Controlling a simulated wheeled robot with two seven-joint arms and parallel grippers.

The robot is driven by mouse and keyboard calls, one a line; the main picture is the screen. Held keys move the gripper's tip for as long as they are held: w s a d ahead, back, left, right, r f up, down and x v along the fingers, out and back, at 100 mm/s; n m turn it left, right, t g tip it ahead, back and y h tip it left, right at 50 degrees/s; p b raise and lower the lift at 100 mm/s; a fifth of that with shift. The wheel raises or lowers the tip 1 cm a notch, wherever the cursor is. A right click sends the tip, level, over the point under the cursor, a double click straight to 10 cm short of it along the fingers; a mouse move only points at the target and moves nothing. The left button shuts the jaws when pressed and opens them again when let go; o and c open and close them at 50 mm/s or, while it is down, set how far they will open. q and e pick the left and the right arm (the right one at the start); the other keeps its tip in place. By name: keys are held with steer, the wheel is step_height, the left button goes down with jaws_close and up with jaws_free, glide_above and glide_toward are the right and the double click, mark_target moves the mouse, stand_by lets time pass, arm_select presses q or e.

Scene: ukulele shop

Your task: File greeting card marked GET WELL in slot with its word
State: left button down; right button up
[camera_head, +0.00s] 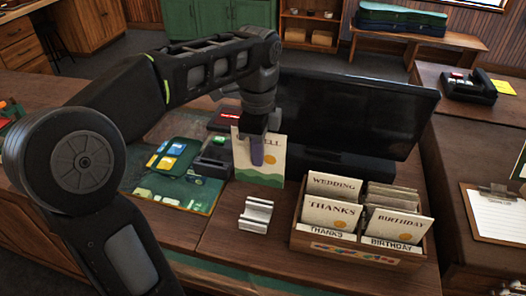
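A cream greeting card (272,170) with a green wavy bottom and an orange spot stands upright; only "ELL" of its word shows beside my gripper. My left gripper (257,158) comes down in front of the card at its upper part and appears shut on it. A wooden card box (355,256) stands to the right of the card, with several cards in it. Its visible words are WEDDING (335,185), THANKS (331,214) and BIRTHDAY (400,225), with THANKS and BIRTHDAY labels at the front. The rear slot labels are hidden. My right gripper is out of view.
A small silver-white stand (256,214) is on the counter between the card and the box. A black monitor (350,112) stands behind the box. A green mat (170,178) with coloured cards lies left. A clipboard (497,214) lies right.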

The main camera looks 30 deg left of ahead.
mark_target(247, 159)
arm_select(q)
steer(key=s, duration=0.1)
steer(key=s+r, duration=0.1)
steer(key=s, duration=0.1)
steer(key=s+d+r+p, duration=0.1)
steer(key=s, duration=0.1)
steer(key=shift+s+r, duration=0.2)
steer(key=shift+s, duration=0.05)
steer(key=shift+f, duration=0.1)
